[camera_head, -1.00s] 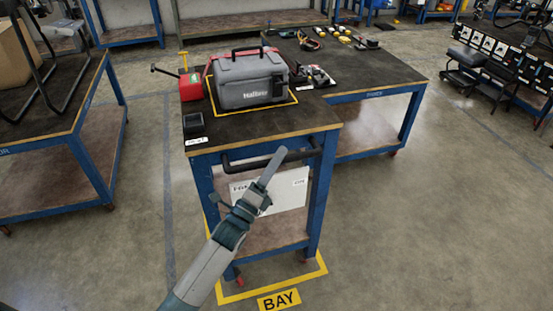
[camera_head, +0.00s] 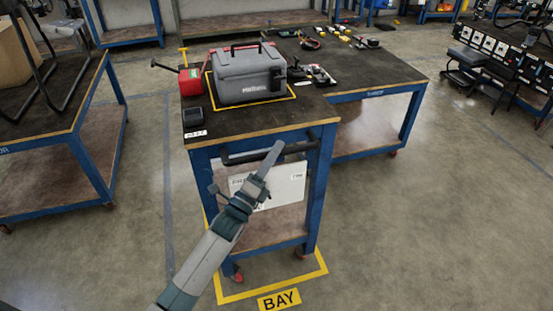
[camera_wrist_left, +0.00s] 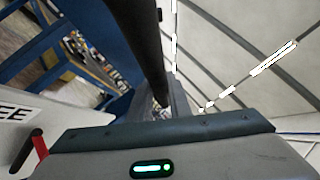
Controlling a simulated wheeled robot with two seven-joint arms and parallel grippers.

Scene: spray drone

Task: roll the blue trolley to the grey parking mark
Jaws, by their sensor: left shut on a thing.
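The blue trolley (camera_head: 313,193) stands in the middle of the head view, with a dark top and a black push handle (camera_head: 240,158) on its near side. My left gripper (camera_head: 272,160) is shut on this handle, right of its middle. The left wrist view shows the dark handle bar (camera_wrist_left: 140,45) running up from the gripper body. A grey case (camera_head: 250,76) rides on the trolley top. The trolley's wheels stand inside a yellow floor outline with a BAY label (camera_head: 279,300). I cannot make out a grey parking mark. My right gripper is not in view.
A blue workbench (camera_head: 375,93) adjoins the trolley on the far right. Another blue bench (camera_head: 84,150) stands at the left across a strip of floor. A red box (camera_head: 190,82) and a small black device (camera_head: 194,117) sit on the trolley.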

